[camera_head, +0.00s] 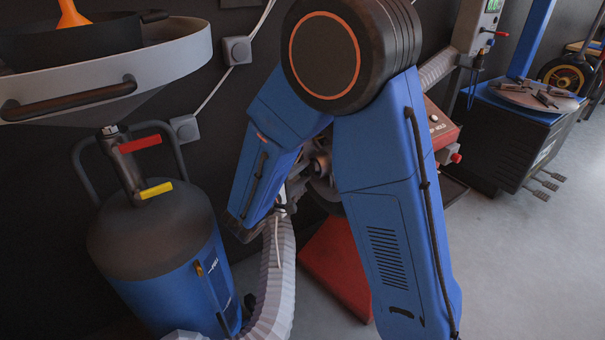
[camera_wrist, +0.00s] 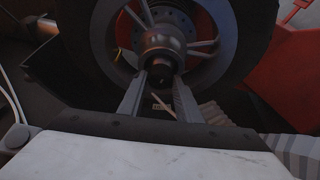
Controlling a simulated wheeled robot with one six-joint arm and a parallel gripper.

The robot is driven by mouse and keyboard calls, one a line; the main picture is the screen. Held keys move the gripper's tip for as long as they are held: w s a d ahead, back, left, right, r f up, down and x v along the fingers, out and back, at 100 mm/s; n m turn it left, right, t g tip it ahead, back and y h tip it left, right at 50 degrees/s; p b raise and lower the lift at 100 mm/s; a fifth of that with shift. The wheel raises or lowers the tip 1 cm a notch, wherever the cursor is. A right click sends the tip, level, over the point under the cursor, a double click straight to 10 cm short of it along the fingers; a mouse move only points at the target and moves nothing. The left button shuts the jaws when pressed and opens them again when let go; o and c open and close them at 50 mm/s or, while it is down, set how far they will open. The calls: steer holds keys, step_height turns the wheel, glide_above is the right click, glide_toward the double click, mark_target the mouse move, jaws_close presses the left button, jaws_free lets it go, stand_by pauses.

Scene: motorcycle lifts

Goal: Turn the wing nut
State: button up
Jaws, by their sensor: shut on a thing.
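My gripper (camera_wrist: 160,82) shows in the wrist view, its two fingers reaching forward to the wheel's centre. It is shut on the wing nut (camera_wrist: 161,72), a small dark piece in front of the round metal hub (camera_wrist: 165,45). The nut's wings are too dark to make out, so I cannot tell its angle. The hub sits in the middle of a spoked wheel with a dark tyre (camera_wrist: 97,40). In the head view my blue arm hides the gripper, the nut and most of the wheel.
A blue tank (camera_head: 165,255) with red and yellow valve handles stands at the left under a grey basin (camera_head: 180,62). A ribbed grey hose (camera_head: 273,290) runs beneath my arm. A red machine part (camera_head: 335,265) is below.

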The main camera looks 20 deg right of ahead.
steer(key=o, duration=1)
steer(key=shift+o, duration=0.2)
steer(key=v, duration=1.7)
steer(key=shift+s, duration=0.2)
steer(key=shift+a, duration=0.15)
steer(key=shift+r, duration=0.1)
